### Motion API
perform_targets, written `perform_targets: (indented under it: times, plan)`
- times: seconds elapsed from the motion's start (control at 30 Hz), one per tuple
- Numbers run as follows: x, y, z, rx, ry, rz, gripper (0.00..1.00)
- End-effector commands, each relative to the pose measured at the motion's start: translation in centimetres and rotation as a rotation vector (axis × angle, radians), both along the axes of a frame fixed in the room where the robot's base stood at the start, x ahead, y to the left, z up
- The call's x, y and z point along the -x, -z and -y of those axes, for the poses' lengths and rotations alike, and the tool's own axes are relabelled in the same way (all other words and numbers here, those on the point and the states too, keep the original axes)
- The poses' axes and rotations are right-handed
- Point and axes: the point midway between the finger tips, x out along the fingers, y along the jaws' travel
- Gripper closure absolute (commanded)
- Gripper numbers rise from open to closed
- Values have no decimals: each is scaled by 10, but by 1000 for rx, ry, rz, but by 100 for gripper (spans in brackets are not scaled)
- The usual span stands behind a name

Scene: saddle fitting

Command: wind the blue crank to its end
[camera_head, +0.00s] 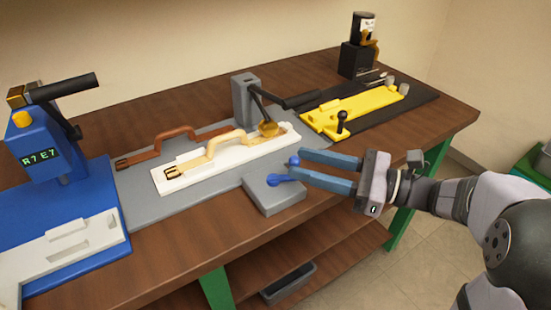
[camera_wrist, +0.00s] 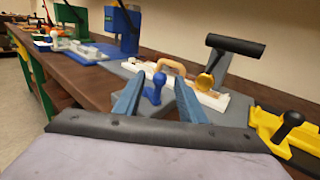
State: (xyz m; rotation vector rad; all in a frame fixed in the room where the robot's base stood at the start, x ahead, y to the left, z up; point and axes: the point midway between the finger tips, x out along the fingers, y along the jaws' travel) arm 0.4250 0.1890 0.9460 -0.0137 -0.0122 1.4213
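The blue crank (camera_head: 286,179) sits on top of a grey block (camera_head: 272,200) at the front edge of the bench, with its round knob standing up. My gripper (camera_head: 297,165) reaches in from the right with its two blue-grey fingers apart. The knob is close to the fingertips. In the wrist view the crank (camera_wrist: 156,88) shows in the gap between the fingers (camera_wrist: 160,86), with clear space visible on both sides. I cannot tell whether the knob is fully between the tips or just beyond them.
Behind the crank, a white fixture (camera_head: 215,163) holds a tan bow-shaped part, near a grey post with a black lever (camera_head: 300,100). A blue press (camera_head: 50,140) stands left. A yellow fixture (camera_head: 350,110) on a black mat lies right.

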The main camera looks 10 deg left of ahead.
Motion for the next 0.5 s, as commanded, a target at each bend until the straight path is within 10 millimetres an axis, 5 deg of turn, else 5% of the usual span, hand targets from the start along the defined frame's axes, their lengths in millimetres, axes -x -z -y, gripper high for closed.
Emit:
perform_targets:
  times: [0.5]
  plan:
    - [-7,-1,-57,0,-6,-1,63]
